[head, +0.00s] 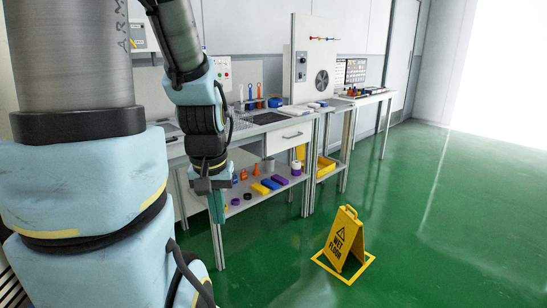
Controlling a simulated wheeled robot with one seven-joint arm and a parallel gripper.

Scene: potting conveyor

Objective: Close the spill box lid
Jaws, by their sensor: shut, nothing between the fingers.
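My gripper (217,208) hangs down from my arm in front of the workbench's left part. Its fingers look closed together, with nothing seen between them. No box with a lid that I can clearly tell as the spill box shows in the head view. A yellow tray-like container (326,167) sits on a lower shelf under the benches, well to the right of my gripper and apart from it. It is too small here to tell whether it has a lid.
The workbench (290,133) runs along the wall, with tools on top and several small coloured items on its lower shelf (262,198). A yellow wet floor sign (345,240) stands on the green floor. The floor (450,210) to the right is clear.

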